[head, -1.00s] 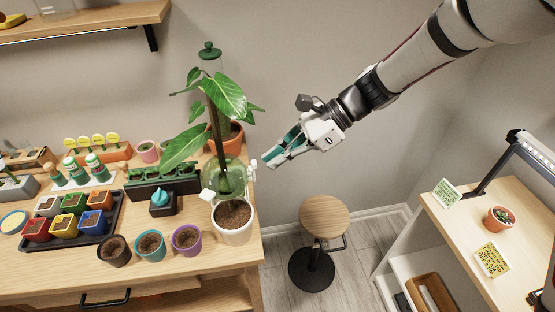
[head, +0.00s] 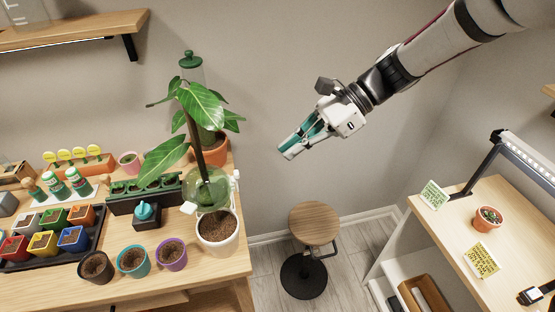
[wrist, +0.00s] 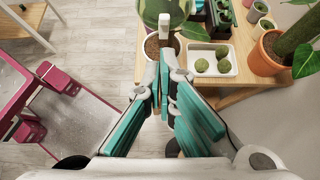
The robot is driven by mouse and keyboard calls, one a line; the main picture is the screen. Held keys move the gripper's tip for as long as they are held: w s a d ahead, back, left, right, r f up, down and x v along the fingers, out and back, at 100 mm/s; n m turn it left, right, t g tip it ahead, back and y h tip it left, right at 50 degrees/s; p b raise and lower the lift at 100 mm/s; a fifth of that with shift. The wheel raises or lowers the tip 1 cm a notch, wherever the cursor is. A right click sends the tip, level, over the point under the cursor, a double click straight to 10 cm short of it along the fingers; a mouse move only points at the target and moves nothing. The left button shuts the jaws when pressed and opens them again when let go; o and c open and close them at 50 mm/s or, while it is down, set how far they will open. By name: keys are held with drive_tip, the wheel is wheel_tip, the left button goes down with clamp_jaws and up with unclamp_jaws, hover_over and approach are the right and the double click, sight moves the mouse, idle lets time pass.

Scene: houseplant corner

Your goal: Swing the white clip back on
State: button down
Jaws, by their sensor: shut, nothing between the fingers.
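A white clip piece (head: 236,180) shows at the right side of a clear green round guard (head: 212,192). The guard sits around the plant's stem, above a white pot of soil (head: 217,230). A second white tab (head: 188,208) shows at the guard's left front. In the wrist view a white upright piece (wrist: 164,27) stands at the edge of the guard (wrist: 150,8), just beyond my fingertips. My gripper (head: 284,153) is shut and empty, in the air to the right of the guard and apart from it. I cannot tell whether the clip is fastened.
A terracotta pot (wrist: 266,58) stands behind the guard. A white tray with moss balls (wrist: 233,68) shows in the wrist view. Small pots (head: 172,254) line the bench front. A stool (head: 314,222) stands right of the bench. The air around my gripper is free.

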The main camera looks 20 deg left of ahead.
drive_tip(key=shift+b+v, duration=0.45)
drive_tip(key=shift+v, duration=2.4)
drive_tip(key=shift+a+r, duration=0.1)
drive_tip(key=shift+r, duration=0.05)
drive_tip(key=s+d+r+n+t+h, duration=0.2)
drive_tip(key=s+d+n+t+h, duration=0.1)
drive_tip(key=d, duration=0.6)
drive_tip(key=s+d+r+n+t+h, duration=0.1)
drive_tip(key=s+d+n+t+h, duration=0.2)
drive_tip(key=s+d, duration=0.5)
drive_tip(key=s+d+r+n+t+h, duration=0.2)
drive_tip(key=s+d+n+t, duration=0.3)
drive_tip(key=d, duration=0.4)
drive_tip(key=shift+s+d+r+n+h, duration=0.3)
drive_tip(key=shift+s+d+r+h, duration=0.1)
drive_tip(key=shift+s, duration=0.15)
